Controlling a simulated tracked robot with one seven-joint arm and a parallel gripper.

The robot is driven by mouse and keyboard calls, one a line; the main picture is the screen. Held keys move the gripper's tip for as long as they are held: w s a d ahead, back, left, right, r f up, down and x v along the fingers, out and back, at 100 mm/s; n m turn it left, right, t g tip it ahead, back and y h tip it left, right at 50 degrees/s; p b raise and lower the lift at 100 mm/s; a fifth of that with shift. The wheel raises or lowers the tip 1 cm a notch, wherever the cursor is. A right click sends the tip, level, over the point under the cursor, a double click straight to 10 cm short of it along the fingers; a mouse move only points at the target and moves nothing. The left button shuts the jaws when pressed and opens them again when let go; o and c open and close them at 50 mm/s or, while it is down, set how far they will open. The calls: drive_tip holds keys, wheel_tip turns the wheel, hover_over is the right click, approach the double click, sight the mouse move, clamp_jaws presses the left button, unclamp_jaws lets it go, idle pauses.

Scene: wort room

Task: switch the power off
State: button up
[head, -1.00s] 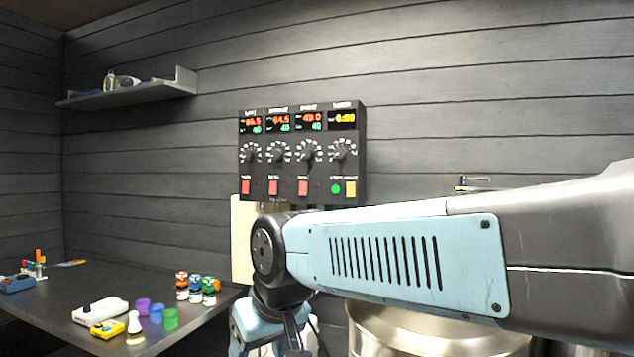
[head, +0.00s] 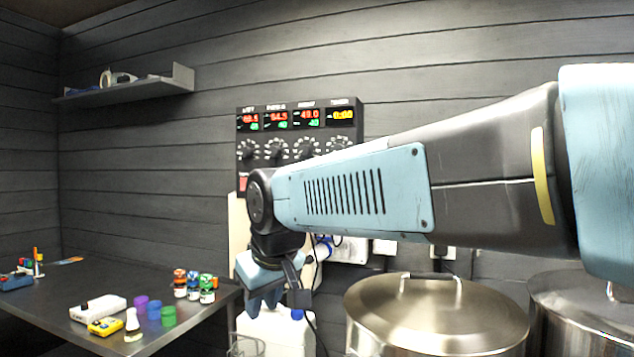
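The black control panel (head: 300,119) hangs on the dark plank wall, with red, green and yellow readouts over a row of knobs. My arm hides most of its lower part; one red switch (head: 243,182) still shows at its lower left. A white power outlet box (head: 350,251) with a blue plug (head: 322,248) is on the wall under my forearm, partly hidden. My gripper (head: 276,303) points down in front of and below the panel, left of the plug in the picture. Whether its fingers are apart is not clear.
A dark table (head: 70,290) at left bears small bottles, coloured cups and a white device (head: 98,308). A lidded steel pot (head: 440,318) stands below my arm, with another at right. A white container (head: 275,333) is under my gripper. A shelf (head: 130,90) is at upper left.

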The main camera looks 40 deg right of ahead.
drive_tip(key=w+d+r, duration=0.2)
drive_tip(key=w+d+r+n+h, duration=0.1)
drive_tip(key=w+d+r, duration=0.1)
drive_tip(key=r, duration=0.1)
drive_tip(key=w+d+r+h, duration=0.1)
drive_tip(key=w+d+r, duration=0.1)
drive_tip(key=shift+d+r, duration=0.2)
drive_tip(key=shift+r, duration=0.15)
drive_tip(key=c, duration=0.5)
drive_tip(key=w+d+r, duration=0.1)
drive_tip(key=d+r, duration=0.1)
drive_tip(key=w+d+r+n+h, duration=0.1)
drive_tip(key=w+d+r, duration=0.1)
drive_tip(key=w+d+r+n, duration=0.1)
drive_tip(key=d+r, duration=0.1)
drive_tip(key=d, duration=0.1)
drive_tip(key=shift+w+r+h, duration=0.15)
drive_tip(key=shift+r+h, duration=0.1)
drive_tip(key=shift+h, duration=0.05)
clamp_jaws()
drive_tip(key=w+d+r+n+h, duration=0.1)
drive_tip(key=w+d+r, duration=0.1)
drive_tip(key=d+r, duration=0.3)
drive_tip(key=w+d+r+n+h, duration=0.1)
drive_tip(key=d+r, duration=0.4)
drive_tip(key=d, duration=0.5)
drive_tip(key=shift+w+r+g+h, duration=0.3)
drive_tip(key=shift+w+g+h, duration=0.1)
drive_tip(key=shift+w+h, duration=0.35)
drive_tip(key=shift+s, duration=0.1)
